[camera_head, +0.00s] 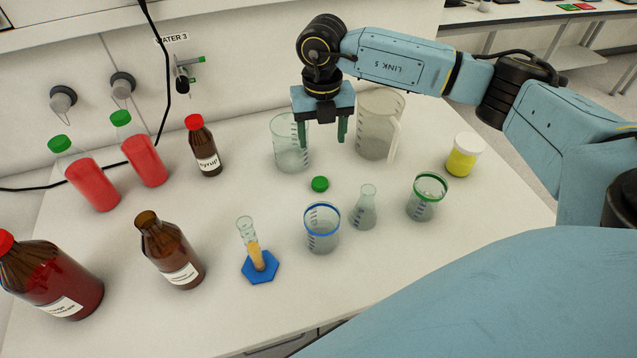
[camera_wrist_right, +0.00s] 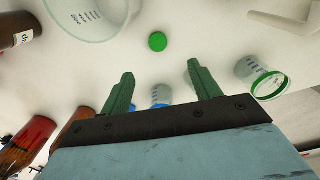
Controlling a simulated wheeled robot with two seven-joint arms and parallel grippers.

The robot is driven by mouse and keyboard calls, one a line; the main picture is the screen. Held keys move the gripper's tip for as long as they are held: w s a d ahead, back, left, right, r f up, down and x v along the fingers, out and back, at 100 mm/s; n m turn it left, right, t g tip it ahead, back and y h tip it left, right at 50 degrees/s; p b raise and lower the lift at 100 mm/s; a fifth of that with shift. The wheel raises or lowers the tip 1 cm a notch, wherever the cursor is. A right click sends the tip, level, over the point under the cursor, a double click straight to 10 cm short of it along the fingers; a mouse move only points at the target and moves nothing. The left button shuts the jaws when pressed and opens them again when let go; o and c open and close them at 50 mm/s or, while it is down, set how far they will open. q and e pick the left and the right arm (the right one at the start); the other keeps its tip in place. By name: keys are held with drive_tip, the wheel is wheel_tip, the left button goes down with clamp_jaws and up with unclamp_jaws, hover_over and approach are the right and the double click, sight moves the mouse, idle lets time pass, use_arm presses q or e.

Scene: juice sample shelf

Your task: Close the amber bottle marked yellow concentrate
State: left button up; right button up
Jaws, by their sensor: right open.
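An uncapped amber bottle (camera_head: 172,250) stands upright at the left front of the bench; its white label is too small to read. It seems to show partly in the wrist view (camera_wrist_right: 76,130), behind my gripper's body. A green screw cap (camera_head: 320,184) lies alone on the bench, and it also shows in the wrist view (camera_wrist_right: 158,42), ahead of the gap between my fingers. My right gripper (camera_head: 322,138) is open and empty, pointing down above the bench behind the cap, between a beaker and a jug. My left gripper is not in view.
A beaker (camera_head: 290,143) and a jug (camera_head: 375,125) flank the gripper. A blue-rimmed beaker (camera_head: 322,235), a flask (camera_head: 364,210) and a cylinder (camera_head: 254,250) stand in front. A red-capped syrup bottle (camera_head: 203,148) and a large red-capped bottle (camera_head: 50,275) are left.

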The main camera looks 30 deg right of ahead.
drive_tip(key=shift+f, duration=0.1)
hover_over(320, 182)
wheel_tip(320, 182, down, 8)
drive_tip(key=shift+d+f+p, duration=0.1)
drive_tip(key=shift+p, duration=0.25)
wheel_tip(320, 182, down, 5)
drive_tip(key=shift+f+p, duration=0.1)
drive_tip(key=shift+p, duration=0.3)
drive_tip(key=c, duration=1)
